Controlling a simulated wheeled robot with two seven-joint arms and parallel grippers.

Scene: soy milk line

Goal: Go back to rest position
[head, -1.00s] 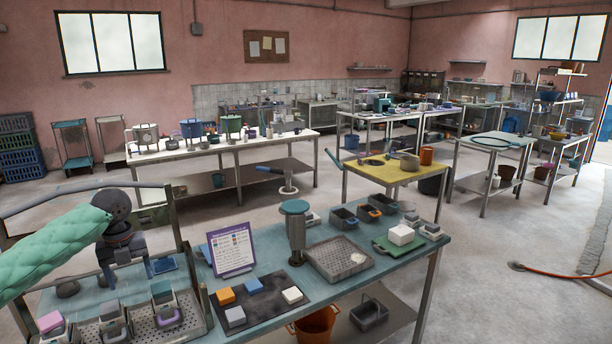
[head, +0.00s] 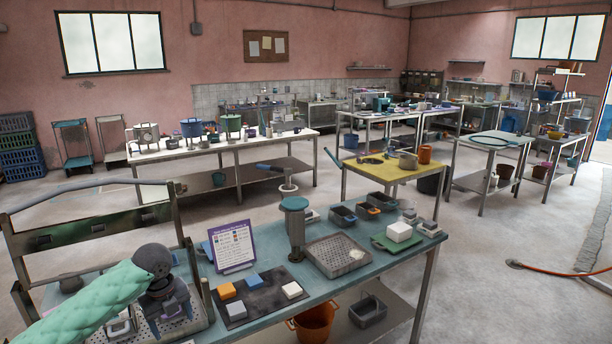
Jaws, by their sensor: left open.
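My left gripper (head: 171,318) is at the lower left in the head view, at the end of the green-sleeved arm. It is open, its fingers pointing down over the perforated tray (head: 205,308) at the table's left end. I see nothing between its fingers. The gripper and arm hide much of that tray and the small holders on it; one holder (head: 118,326) shows partly to the left. My right gripper is not in view.
The blue-green table (head: 345,282) carries a dark mat (head: 262,301) with several coloured blocks, a purple-framed sign (head: 232,246), a post (head: 296,228), a perforated tray (head: 337,256) and small bins. A metal frame (head: 95,228) stands behind the gripper. Open floor (head: 500,290) lies to the right.

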